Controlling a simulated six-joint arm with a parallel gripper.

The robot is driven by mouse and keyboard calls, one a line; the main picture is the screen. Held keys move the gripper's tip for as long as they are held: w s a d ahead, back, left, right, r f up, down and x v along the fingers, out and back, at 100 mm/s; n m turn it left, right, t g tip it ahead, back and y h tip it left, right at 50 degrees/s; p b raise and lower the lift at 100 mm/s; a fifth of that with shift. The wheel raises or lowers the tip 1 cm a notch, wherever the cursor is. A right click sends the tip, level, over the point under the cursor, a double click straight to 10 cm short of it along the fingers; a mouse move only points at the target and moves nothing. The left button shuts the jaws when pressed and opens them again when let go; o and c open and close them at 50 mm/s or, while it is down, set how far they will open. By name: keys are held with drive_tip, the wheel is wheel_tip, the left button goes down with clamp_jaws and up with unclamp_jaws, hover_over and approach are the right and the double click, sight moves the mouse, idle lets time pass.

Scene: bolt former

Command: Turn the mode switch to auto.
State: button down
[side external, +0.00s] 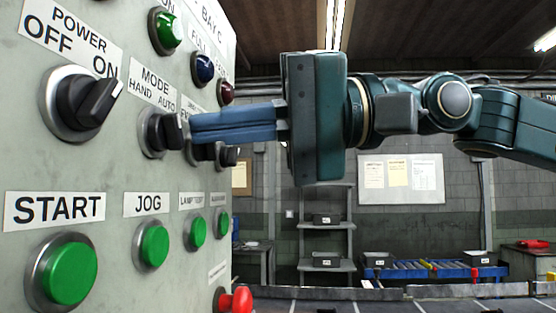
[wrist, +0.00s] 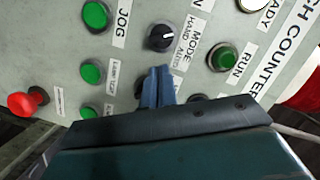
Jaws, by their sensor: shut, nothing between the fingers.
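The mode switch (side external: 163,132) is a black knob on a pale ring, below the "MODE / HAND AUTO" label (side external: 152,88) on the grey panel. In the wrist view the mode switch (wrist: 160,38) shows a small white mark facing its label; I cannot tell whether it points to hand or auto. My gripper (side external: 194,127) is shut and empty, its blue fingers pressed together. Its fingertips are just right of the mode knob in the side view. In the wrist view my gripper (wrist: 158,68) shows a small gap between its tips and the knob; contact is unclear.
A power switch (side external: 88,103) is left of the mode switch. Another black knob (side external: 228,156) is partly hidden by my fingers. Green buttons (side external: 153,246) line the row below, with a red button (side external: 238,299) lower right. Indicator lamps (side external: 203,68) sit above.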

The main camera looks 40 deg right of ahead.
sight(173, 149)
drive_tip(key=shift+s+a+f, duration=0.5)
drive_tip(key=shift+s+a, duration=0.05)
drive_tip(key=shift+s, duration=0.1)
drive_tip(key=shift+s+a+f+m, duration=0.2)
drive_tip(key=shift+a+f+m, duration=0.1)
drive_tip(key=shift+m, duration=0.2)
idle(0.4)
drive_tip(key=shift+f, duration=0.1)
drive_tip(key=m, duration=0.1)
drive_tip(key=m+y, duration=0.1)
drive_tip(key=m, duration=0.2)
drive_tip(key=shift+s+a+f+m+y, duration=0.15)
drive_tip(key=shift+s+f+m+y, duration=0.15)
drive_tip(key=shift+f, duration=0.1)
drive_tip(key=shift+s+a+f+m+t+y, duration=0.1)
drive_tip(key=shift+m+t+y, duration=0.05)
drive_tip(key=shift+m, duration=0.6)
drive_tip(key=shift+s+a+m+t+y, duration=0.1)
drive_tip(key=shift+m, duration=0.7)
drive_tip(key=shift+s+a+f+m+t+y, duration=0.1)
drive_tip(key=shift+m+t+y, duration=0.05)
drive_tip(key=shift+m, duration=0.6)
drive_tip(key=shift+w+d, duration=0.1)
drive_tip(key=shift+w, duration=0.05)
